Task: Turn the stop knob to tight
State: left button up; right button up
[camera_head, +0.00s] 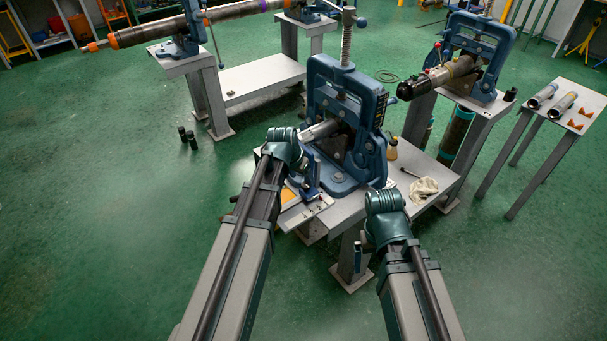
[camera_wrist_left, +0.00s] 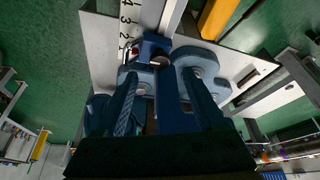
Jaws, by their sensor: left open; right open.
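The stop (camera_wrist_left: 152,45) is a small blue block beside a white ruler with black numbers in the left wrist view. A small round knob (camera_wrist_left: 160,61) with a dark metallic face shows on its near side. My left gripper (camera_wrist_left: 163,82) is open, its two fingers pointing toward the stop, with the knob ahead between them; contact is not visible. In the head view my left gripper (camera_head: 309,180) is at the front left of the blue pipe vise (camera_head: 347,105), over the ruler plate (camera_head: 305,212). The knob cannot be made out there. My right gripper (camera_head: 361,252) hangs low by the table's front, mostly hidden.
A cloth (camera_head: 423,189) and a small bottle (camera_head: 392,148) are on the table's right. A second vise (camera_head: 480,55) stands at back right, and a side table (camera_head: 565,105) holds pipe pieces.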

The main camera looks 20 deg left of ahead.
aim_at(306, 185)
pick_arm(q)
jog(key=d+p+v, duration=0.1)
jog(key=p+v, duration=0.6)
jog(key=v, duration=0.1)
jog(key=shift+s+a+r, duration=0.15)
jog(key=shift+a+r, duration=0.2)
jog(key=shift+a, duration=0.2)
jog(key=shift+f, duration=0.15)
jog(key=b+x, duration=1.3)
jog(key=shift+d+f, duration=0.1)
jog(key=shift+f, duration=0.1)
jog(key=shift+r, duration=0.15)
